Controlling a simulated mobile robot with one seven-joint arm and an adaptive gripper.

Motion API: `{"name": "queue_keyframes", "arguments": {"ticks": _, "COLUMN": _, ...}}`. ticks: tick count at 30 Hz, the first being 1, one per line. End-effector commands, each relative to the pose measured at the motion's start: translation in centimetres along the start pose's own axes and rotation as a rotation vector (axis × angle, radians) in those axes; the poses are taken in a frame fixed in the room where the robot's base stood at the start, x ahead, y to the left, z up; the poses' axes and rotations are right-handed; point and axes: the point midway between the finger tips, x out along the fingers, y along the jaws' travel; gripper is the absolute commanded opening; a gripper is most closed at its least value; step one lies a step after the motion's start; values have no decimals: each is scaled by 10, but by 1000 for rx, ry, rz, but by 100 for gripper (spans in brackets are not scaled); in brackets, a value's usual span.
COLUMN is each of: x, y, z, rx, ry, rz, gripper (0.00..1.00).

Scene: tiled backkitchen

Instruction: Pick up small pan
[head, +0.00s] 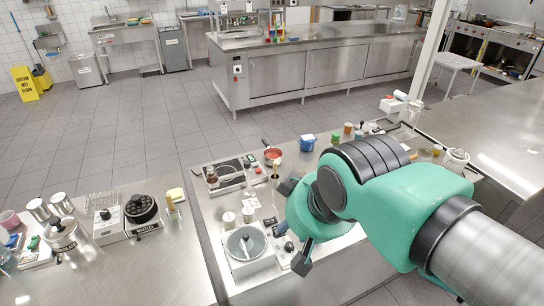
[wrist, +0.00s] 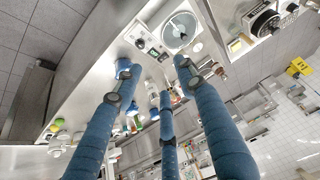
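A small pan (head: 273,155) with reddish contents or a reddish inside sits on the far part of the middle counter in the head view. Its dark handle points up and left. I cannot make it out surely in the wrist view. My gripper (head: 286,228) is over the near right part of that counter, closer to me than the pan and apart from it. Its blue fingers are spread in the wrist view (wrist: 153,75), with nothing seen between them.
A white appliance with a round grey bowl (head: 245,243) stands near my gripper. Behind it are small jars (head: 229,219) and a dark tray (head: 232,172). A blue container (head: 307,143) stands right of the pan. A left counter (head: 110,275) holds a waffle maker (head: 141,208).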

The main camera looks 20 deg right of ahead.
Motion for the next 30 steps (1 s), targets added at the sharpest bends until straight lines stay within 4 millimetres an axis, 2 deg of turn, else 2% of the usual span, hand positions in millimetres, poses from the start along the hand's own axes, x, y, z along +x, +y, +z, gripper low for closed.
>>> {"name": "queue_keyframes", "arguments": {"ticks": 4, "x": 0, "y": 0, "z": 0, "rx": 0, "ry": 0, "rz": 0, "gripper": 40}}
{"name": "queue_keyframes", "arguments": {"ticks": 11, "x": 0, "y": 0, "z": 0, "rx": 0, "ry": 0, "rz": 0, "gripper": 86}}
{"name": "queue_keyframes", "arguments": {"ticks": 23, "x": -1, "y": 0, "z": -3, "rx": -3, "ry": -2, "rz": 0, "gripper": 86}}
{"name": "queue_keyframes", "arguments": {"ticks": 30, "x": -4, "y": 3, "z": -28, "rx": -33, "ry": -22, "rz": 4, "gripper": 86}}
